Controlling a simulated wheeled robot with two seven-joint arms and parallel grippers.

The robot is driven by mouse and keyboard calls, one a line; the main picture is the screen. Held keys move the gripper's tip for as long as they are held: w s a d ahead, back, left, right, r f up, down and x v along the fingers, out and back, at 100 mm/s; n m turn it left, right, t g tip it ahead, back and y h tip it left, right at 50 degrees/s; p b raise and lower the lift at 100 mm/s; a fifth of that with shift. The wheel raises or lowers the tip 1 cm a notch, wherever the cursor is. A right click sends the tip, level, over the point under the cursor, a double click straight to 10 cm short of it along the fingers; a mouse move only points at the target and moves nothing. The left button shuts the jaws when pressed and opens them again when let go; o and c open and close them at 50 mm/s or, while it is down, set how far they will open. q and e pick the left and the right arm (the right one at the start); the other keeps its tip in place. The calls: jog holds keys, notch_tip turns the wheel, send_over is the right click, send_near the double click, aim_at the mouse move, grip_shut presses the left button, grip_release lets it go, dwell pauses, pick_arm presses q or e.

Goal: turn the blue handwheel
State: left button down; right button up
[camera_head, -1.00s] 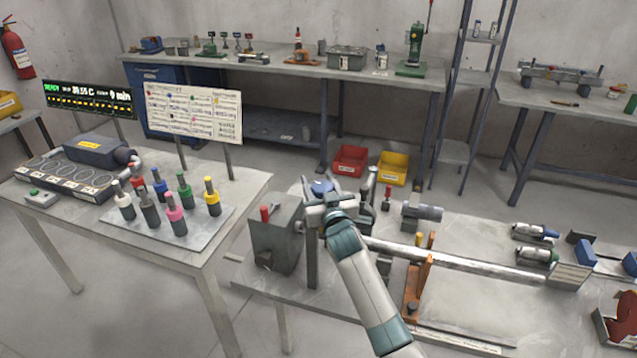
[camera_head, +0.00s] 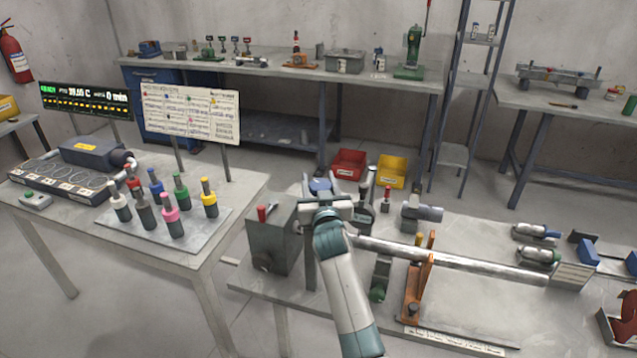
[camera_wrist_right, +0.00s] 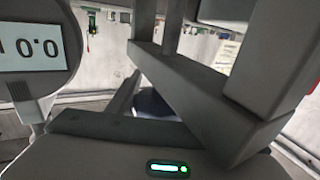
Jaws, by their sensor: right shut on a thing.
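The blue handwheel (camera_head: 320,186) is on top of the post at the left end of the bench with the long metal bar, partly hidden by my gripper. My right gripper (camera_head: 321,184) is at the handwheel from the near side, a finger on either side of it, shut on it. In the right wrist view a dark blue rounded part, apparently the handwheel (camera_wrist_right: 152,103), shows behind the grey finger bars; the contact itself is hidden. My left gripper is not in view.
A grey box with a red knob (camera_head: 265,213) stands just left of the post. The long metal bar (camera_head: 450,257) runs right from it, past an orange stand (camera_head: 414,290). Colored-capped bottles stand on the left table.

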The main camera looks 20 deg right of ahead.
jog(key=o, duration=1)
jog(key=shift+o, duration=0.2)
jog(key=shift+s, duration=0.1)
jog(key=s+a+b, duration=0.2)
jog(key=s, duration=0.9)
jog(key=shift+s+b, duration=0.35)
jog(key=shift+b, duration=0.05)
